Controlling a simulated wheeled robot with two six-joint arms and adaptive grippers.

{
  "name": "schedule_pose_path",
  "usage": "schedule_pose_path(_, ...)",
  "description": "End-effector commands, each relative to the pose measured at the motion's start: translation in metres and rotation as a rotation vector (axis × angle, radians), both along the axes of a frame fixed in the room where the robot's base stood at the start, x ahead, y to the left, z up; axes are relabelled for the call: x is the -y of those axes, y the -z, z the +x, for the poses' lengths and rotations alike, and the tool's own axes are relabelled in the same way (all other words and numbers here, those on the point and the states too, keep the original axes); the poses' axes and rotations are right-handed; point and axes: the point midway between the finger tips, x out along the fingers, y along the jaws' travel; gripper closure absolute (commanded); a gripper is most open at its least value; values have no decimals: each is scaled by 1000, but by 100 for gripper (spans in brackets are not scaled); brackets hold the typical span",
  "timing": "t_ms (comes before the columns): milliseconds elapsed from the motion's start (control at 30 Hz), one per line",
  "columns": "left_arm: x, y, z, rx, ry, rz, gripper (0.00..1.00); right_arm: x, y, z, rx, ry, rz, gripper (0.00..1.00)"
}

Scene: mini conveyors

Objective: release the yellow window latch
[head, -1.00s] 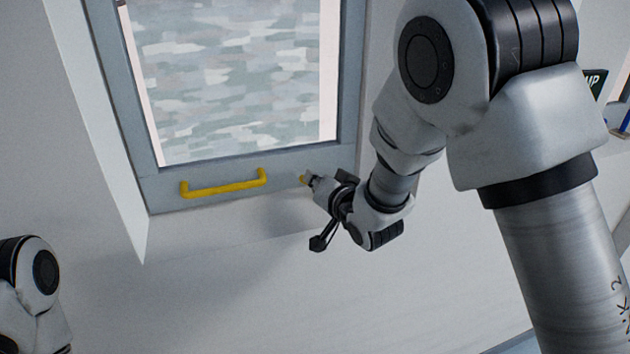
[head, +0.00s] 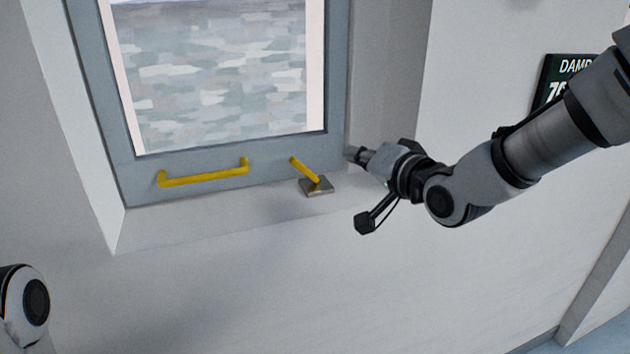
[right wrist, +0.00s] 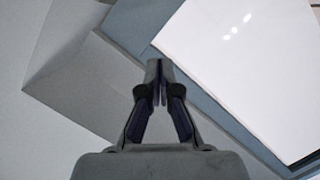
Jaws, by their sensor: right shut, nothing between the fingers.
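The yellow window latch (head: 307,170) is a short lever on a small metal plate (head: 317,187) on the sill, at the lower right of the window frame. The lever tilts up and to the left from the plate. A yellow bar handle (head: 203,176) is fixed along the bottom rail of the window (head: 225,168). My right gripper (head: 353,154) is shut and empty, to the right of the latch and apart from it. In the right wrist view its fingers (right wrist: 158,72) are together in front of the window frame; the latch does not show there. My left gripper is out of view.
The window sits in a recess with a pale sill (head: 190,222) and side walls. The right side wall (head: 392,75) is close to my right gripper. A dark sign (head: 558,78) hangs on the wall at the right. The wall below the sill is clear.

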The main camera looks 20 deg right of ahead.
Motion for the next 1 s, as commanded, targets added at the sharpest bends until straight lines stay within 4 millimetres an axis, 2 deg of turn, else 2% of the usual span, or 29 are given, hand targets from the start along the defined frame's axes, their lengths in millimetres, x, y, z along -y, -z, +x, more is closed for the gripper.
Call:
schedule_pose_path(167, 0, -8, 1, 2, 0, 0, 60, -3, -2, 14, 2, 1, -4, 100)
schedule_pose_path(567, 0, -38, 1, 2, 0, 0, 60, -22, 11, 96, 2, 0, -5, 100)
schedule_pose_path(800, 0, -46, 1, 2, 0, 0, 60, -47, 37, 95, 2, -1, -5, 100)
schedule_pose_path(1000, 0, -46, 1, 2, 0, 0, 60, -51, 42, 94, 4, 0, -2, 100)
